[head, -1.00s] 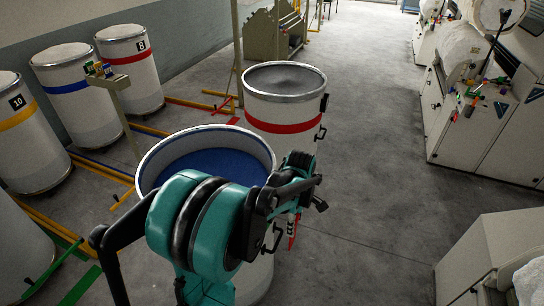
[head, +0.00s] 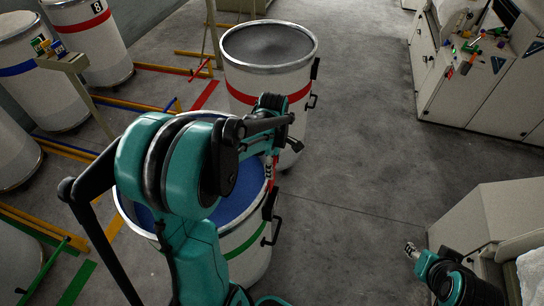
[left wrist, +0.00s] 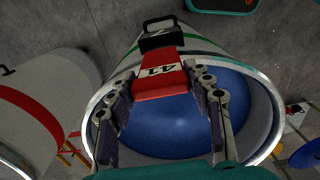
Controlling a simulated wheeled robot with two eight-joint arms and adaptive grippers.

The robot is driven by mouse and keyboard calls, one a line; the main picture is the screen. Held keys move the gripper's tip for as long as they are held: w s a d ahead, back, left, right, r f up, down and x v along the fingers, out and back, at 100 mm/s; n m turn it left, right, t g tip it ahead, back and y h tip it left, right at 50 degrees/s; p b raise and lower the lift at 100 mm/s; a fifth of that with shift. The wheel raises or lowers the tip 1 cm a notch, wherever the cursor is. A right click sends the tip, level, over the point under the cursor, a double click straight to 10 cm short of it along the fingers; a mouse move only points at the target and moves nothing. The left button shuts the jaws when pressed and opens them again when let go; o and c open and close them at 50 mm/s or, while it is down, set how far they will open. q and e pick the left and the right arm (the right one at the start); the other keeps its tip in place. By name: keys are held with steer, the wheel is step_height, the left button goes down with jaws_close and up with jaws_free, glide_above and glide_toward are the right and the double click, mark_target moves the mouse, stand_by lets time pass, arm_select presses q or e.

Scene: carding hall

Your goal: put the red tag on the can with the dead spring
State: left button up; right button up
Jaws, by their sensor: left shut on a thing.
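My left gripper (left wrist: 165,105) is shut on the red tag (left wrist: 158,88), which carries a white label reading 41. In the head view, the tag (head: 269,203) is at the right side of the near can, by its rim and dark handle. This can (head: 245,238) has a green stripe, and its blue plate (head: 236,196) sits below the rim. In the left wrist view, the tag's far end meets a black holder (left wrist: 162,40) on the can's side; I cannot tell if it is seated. My right gripper (head: 411,250) is at the lower right, its fingers too small to judge.
A red-striped can (head: 268,82) with a grey plate near its top stands just behind. More cans (head: 47,92) line the left, with coloured floor bars and a small stand (head: 62,62). Machines (head: 485,85) stand at the right. The middle floor is clear.

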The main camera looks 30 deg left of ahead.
mark_target(272, 182)
arm_select(q)
steer(key=shift+s+d+f, duration=0.1)
steer(key=shift+s+f, duration=0.05)
steer(key=shift+s, duration=0.15)
steer(key=shift+s+f+b, duration=0.1)
steer(key=shift+f+b, duration=0.2)
steer(key=f+b, duration=0.1)
steer(key=f, duration=0.1)
steer(key=f+b, duration=0.1)
steer(key=f, duration=0.1)
steer(key=shift+w+a+f+b, duration=0.15)
steer(key=shift+w+a+b, duration=0.05)
steer(key=shift+b, duration=0.2)
steer(key=shift+w+f+b, duration=0.1)
steer(key=shift+f+b, duration=0.4)
steer(key=shift+f, duration=0.3)
step_height(272, 182, down, 3)
steer(key=shift+r+b, duration=0.2)
steer(key=shift+b, duration=1.05)
steer(key=shift+f+b, duration=0.3)
arm_select(e)
step_height(272, 182, down, 8)
steer(key=shift+a+r, duration=0.15)
steer(key=shift+r, duration=0.1)
steer(key=shift+s, duration=0.1)
